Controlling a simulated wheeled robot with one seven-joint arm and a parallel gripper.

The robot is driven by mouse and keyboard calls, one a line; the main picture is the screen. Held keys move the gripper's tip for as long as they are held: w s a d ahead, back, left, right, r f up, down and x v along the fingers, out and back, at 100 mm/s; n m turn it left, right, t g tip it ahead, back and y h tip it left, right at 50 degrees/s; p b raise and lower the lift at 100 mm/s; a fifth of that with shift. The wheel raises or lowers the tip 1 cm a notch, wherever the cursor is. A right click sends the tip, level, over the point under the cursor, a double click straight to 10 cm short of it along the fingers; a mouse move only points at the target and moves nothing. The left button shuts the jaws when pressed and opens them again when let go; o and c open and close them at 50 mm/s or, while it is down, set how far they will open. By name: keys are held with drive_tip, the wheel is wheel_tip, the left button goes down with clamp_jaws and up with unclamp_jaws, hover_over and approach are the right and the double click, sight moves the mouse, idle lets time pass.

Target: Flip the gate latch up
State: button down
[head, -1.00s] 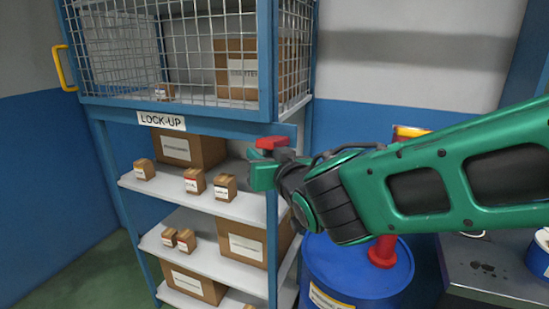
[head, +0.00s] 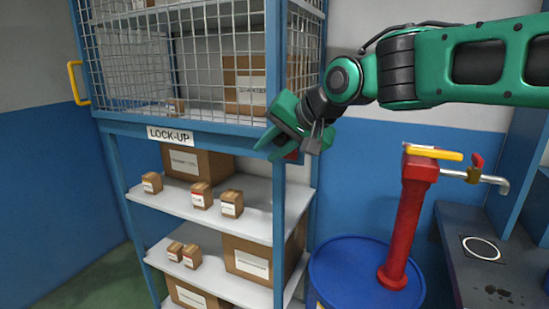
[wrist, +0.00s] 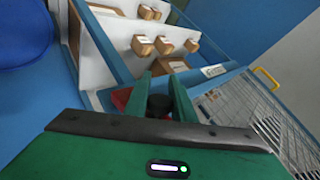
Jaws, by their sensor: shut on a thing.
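The gate latch shows as a small red piece (head: 292,155) on the blue frame at the cage's front right corner. My gripper (head: 277,132) is right at this corner and covers most of the latch in the head view. In the wrist view, my gripper (wrist: 164,88) is shut on a dark round knob (wrist: 158,105) between its green fingers. The latch's red part (wrist: 121,98) shows just left of them. How far the latch is turned is hidden.
The wire mesh lock-up cage (head: 190,62) stands above open shelves (head: 262,205) with several cardboard boxes. A yellow handle (head: 77,83) is at its left. A red pump (head: 405,215) stands on a blue drum (head: 345,262) at the right, below my arm.

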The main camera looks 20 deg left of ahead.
drive_tip(key=shift+w+d+r+m+g, duration=0.1)
drive_tip(key=shift+w+r+m+g, duration=0.4)
drive_tip(key=shift+g, duration=0.35)
drive_tip(key=shift+w+d+r+m+g, duration=0.1)
drive_tip(key=shift+w+r+m+g, duration=0.2)
drive_tip(key=shift+w+m+g, duration=0.4)
drive_tip(key=shift+g, duration=0.25)
drive_tip(key=c, duration=1.5)
unclamp_jaws()
drive_tip(key=shift+c, duration=0.2)
drive_tip(key=shift+s+a, duration=0.1)
drive_tip(key=shift+s, duration=0.05)
drive_tip(key=shift+r, duration=0.1)
drive_tip(key=v, duration=1)
drive_tip(key=shift+d+r, duration=0.25)
drive_tip(key=shift+r, duration=0.05)
